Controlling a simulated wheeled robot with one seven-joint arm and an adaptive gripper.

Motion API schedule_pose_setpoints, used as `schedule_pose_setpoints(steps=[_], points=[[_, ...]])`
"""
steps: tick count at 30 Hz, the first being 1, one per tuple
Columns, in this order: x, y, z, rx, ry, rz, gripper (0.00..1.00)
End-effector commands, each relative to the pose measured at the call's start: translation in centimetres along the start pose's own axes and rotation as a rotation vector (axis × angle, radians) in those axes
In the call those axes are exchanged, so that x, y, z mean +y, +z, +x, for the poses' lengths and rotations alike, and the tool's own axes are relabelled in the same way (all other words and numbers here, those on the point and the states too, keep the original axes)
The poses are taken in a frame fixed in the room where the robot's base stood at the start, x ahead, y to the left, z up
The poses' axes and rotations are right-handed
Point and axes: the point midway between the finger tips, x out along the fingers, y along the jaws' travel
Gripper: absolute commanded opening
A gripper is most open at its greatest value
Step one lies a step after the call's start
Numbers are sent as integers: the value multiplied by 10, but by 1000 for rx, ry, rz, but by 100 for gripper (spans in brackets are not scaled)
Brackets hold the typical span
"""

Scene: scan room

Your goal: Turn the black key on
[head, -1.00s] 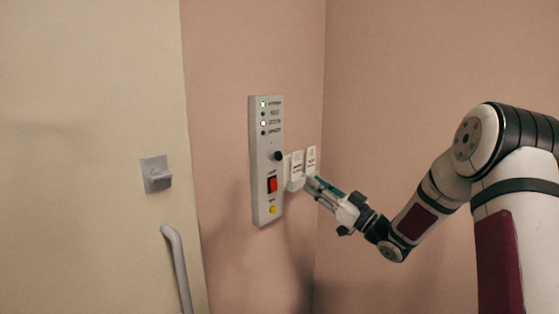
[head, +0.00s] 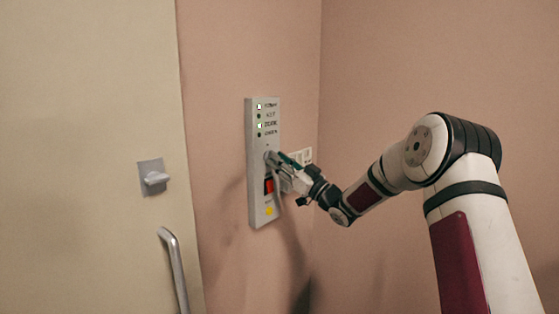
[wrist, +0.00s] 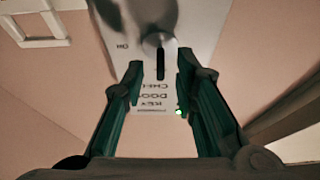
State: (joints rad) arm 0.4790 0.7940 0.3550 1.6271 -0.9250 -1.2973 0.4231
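The grey control panel (head: 262,215) is mounted on the pink wall. In the wrist view the panel (wrist: 195,30) appears upside down, with an "ON" label and lettering including "KEY". The black key (wrist: 160,64) shows there as a narrow dark upright bar beside a grey round part. My gripper (wrist: 160,72) is open, its two green-lined fingers on either side of the key with a gap visible at each side. In the head view my gripper (head: 273,158) is at the panel's middle and hides the key.
A red rocker switch (head: 268,186) and a yellow button (head: 269,211) sit below the gripper. White wall plates (head: 302,156) are right of the panel, partly behind my gripper. A cream door with a handle (head: 173,270) and grey latch (head: 153,177) stands at left.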

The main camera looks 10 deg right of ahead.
Motion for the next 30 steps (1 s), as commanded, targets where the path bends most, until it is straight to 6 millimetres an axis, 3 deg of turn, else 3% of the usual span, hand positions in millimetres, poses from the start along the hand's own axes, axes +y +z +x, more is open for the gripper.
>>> schedule_pose_setpoints(steps=[10, 14, 30], points=[[0, 0, 4, 0, 0, 0, 27], [0, 0, 4, 0, 0, 0, 0], [-1, 0, 4, -1, 30, 73, 0]])
